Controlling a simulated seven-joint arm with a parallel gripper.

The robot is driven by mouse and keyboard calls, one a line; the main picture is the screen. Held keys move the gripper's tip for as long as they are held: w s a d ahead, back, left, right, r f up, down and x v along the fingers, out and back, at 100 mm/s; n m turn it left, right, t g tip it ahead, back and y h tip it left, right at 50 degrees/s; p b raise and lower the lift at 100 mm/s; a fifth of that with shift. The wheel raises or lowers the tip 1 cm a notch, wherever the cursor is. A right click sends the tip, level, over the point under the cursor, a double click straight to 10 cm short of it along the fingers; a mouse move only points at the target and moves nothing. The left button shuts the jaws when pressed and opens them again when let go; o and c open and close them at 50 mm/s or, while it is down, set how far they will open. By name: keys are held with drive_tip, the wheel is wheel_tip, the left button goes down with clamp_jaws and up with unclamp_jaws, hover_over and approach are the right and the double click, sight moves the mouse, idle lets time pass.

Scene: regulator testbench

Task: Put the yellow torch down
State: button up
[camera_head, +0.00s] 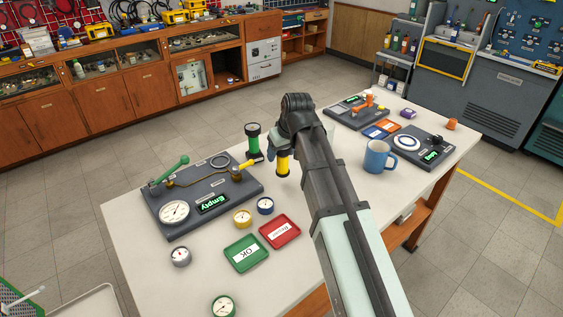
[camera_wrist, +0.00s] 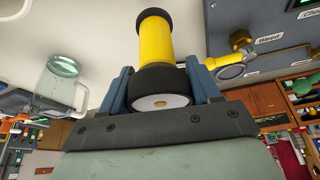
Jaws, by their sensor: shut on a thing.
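The yellow torch (camera_head: 283,163) has a yellow barrel and black ends. My gripper (camera_wrist: 160,78) is shut on it; in the wrist view the blue fingers stand on both sides of its wide black end. The yellow barrel (camera_wrist: 155,42) points away from the wrist camera. In the head view the torch is about upright over the white table (camera_head: 325,180), right of the regulator board. My arm hides its top there. I cannot tell whether its lower end touches the table.
A green torch (camera_head: 252,138) stands close on the left. The grey regulator board (camera_head: 205,192) lies left, with green (camera_head: 246,253) and red (camera_head: 280,232) trays in front. A blue mug (camera_head: 378,157) stands right. A clear glass (camera_wrist: 60,80) shows in the wrist view.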

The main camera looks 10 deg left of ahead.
sight(282, 161)
drive_tip(key=shift+f, duration=1.95)
drive_tip(key=shift+f, duration=0.15)
drive_tip(key=o, duration=1.3)
drive_tip(key=v, duration=1.2)
